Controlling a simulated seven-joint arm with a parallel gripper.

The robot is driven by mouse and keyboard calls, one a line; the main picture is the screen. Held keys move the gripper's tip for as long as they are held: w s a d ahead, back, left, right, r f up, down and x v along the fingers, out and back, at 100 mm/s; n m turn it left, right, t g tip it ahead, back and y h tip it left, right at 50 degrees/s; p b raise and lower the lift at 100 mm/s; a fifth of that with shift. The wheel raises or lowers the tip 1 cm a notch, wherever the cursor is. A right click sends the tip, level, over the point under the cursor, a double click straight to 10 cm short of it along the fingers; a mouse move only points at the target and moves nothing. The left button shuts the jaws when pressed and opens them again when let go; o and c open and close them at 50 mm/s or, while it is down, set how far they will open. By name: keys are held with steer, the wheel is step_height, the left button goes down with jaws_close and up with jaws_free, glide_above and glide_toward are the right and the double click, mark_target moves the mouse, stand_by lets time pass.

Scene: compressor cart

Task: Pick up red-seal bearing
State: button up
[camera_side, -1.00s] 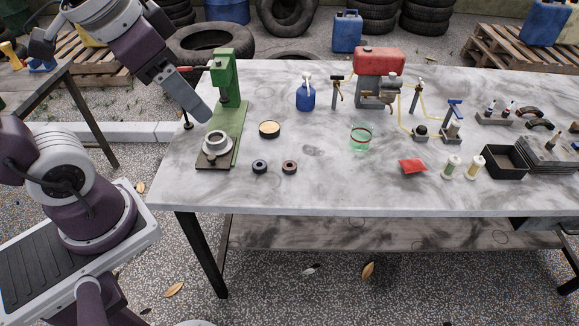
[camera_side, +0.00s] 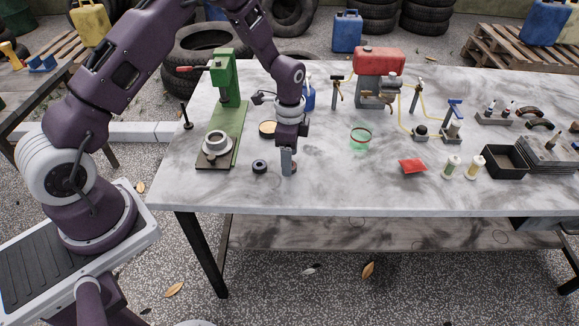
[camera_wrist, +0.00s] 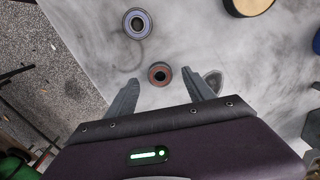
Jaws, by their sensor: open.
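The red-seal bearing is a small dark ring with a reddish-brown face. In the wrist view the red-seal bearing (camera_wrist: 160,74) lies on the table between and just beyond my two fingertips. In the side view it is mostly hidden behind my gripper (camera_side: 288,170), which points down over its spot. In the wrist view my gripper (camera_wrist: 162,88) is open, with a finger on each side of the bearing and nothing held. A second bearing with a bluish-grey face (camera_wrist: 138,23) lies apart from it; it also shows left of my gripper in the side view (camera_side: 260,166).
A green press (camera_side: 226,110) with a metal ring on its base stands to the left. A round tan-topped tin (camera_side: 267,129) is behind my gripper. A green glass jar (camera_side: 360,138) and a red packet (camera_side: 412,167) are to the right. The front tabletop between is clear.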

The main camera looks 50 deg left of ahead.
steer(key=shift+f, duration=0.95)
jaws_close()
steer(key=shift+r, duration=0.15)
step_height(320, 180, up, 10)
